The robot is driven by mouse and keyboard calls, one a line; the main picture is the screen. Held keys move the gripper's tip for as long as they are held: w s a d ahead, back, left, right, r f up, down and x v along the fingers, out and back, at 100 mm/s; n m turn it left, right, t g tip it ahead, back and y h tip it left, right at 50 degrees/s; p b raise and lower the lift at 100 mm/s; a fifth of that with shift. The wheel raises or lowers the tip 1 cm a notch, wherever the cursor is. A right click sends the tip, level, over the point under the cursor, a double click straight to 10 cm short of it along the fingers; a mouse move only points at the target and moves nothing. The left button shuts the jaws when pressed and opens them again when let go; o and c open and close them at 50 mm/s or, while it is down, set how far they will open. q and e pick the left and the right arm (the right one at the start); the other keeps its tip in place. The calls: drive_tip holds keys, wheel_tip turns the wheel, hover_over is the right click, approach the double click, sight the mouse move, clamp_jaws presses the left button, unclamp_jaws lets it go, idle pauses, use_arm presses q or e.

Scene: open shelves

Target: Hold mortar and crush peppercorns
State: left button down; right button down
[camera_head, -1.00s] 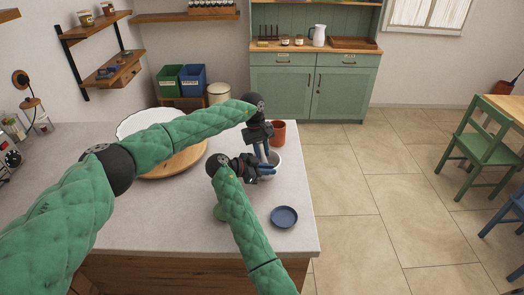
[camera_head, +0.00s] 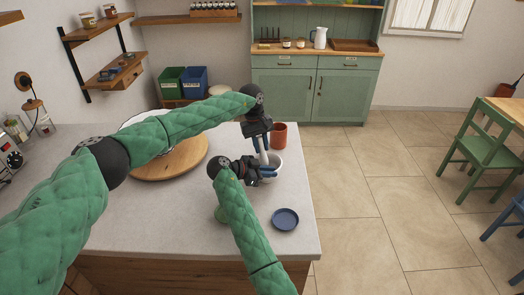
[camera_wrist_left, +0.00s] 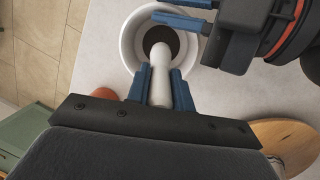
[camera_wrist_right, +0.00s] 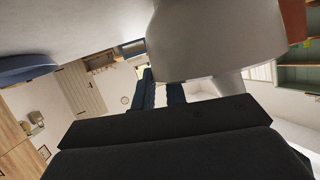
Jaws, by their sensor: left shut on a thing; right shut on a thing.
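A white mortar (camera_head: 278,166) stands on the counter near its right edge. The left wrist view shows it from above (camera_wrist_left: 128,48), with dark peppercorns (camera_wrist_left: 162,38) at its bottom. My left gripper (camera_head: 262,146) is above the mortar, shut on the upper part of a white pestle (camera_wrist_left: 160,75). The pestle points down into the bowl; whether its tip touches the peppercorns is unclear. My right gripper (camera_head: 268,172) is shut on the mortar's wall from the left side. In the right wrist view the mortar (camera_wrist_right: 215,45) fills the upper middle, hiding much of the fingers.
A terracotta cup (camera_head: 279,135) stands just behind the mortar. A small blue dish (camera_head: 285,218) lies in front, near the counter's right edge. A round wooden board (camera_head: 170,166) lies to the left, behind my left arm.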

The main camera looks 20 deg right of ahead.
use_arm(q)
drive_tip(key=shift+v, duration=1.3)
use_arm(e)
drive_tip(key=shift+f, duration=0.1)
use_arm(q)
drive_tip(key=shift+s+d+v, duration=0.1)
drive_tip(key=shift+v, duration=0.7)
drive_tip(key=shift+s+d+v, duration=0.1)
drive_tip(key=shift+s+v, duration=0.05)
drive_tip(key=shift+v, duration=0.65)
drive_tip(key=shift+s+d+v, duration=0.1)
drive_tip(key=shift+d+v, duration=0.05)
drive_tip(key=shift+v, duration=0.65)
drive_tip(key=shift+r, duration=0.1)
drive_tip(key=shift+w, duration=0.1)
use_arm(e)
drive_tip(key=c, duration=1.4)
unclamp_jaws()
drive_tip(key=shift+o, duration=0.2)
